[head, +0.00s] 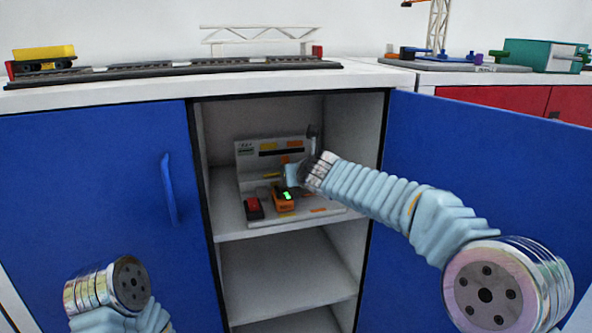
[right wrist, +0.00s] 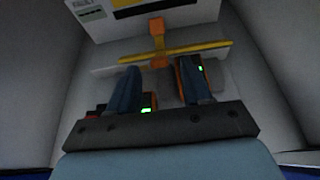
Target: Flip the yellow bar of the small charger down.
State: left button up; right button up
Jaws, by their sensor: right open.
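The small charger's yellow bar (right wrist: 190,51) lies roughly crosswise in the right wrist view, beyond my fingertips, meeting an orange upright (right wrist: 156,30). In the head view the bar is mostly hidden by my gripper. My right gripper (right wrist: 157,78) is open, its two blue fingers apart with nothing clearly between them. It also shows in the head view (head: 293,173), inside the cabinet in front of the white charger panel (head: 246,160). An orange block with a green light (head: 284,197) sits below it. Whether a finger touches the bar cannot be told. My left gripper is out of view.
A red and black block (head: 254,208) sits left of the orange one on the shelf. Cabinet side walls and the blue doors (head: 100,190) (head: 480,190) flank the opening. The lower shelf (head: 285,275) is empty. Train tracks (head: 180,68) lie on top.

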jog(key=shift+w, duration=0.1)
grip_shut()
jog(key=shift+f, duration=0.1)
dwell(0.3)
jog(key=b, duration=0.3)
jog(key=f+t+b, duration=0.1)
jog(key=b, duration=0.2)
jog(key=shift+s+f, duration=0.2)
jog(key=shift+f, duration=0.1)
jog(key=shift+b, duration=0.5)
jog(key=shift+r, duration=0.3)
grip_release()
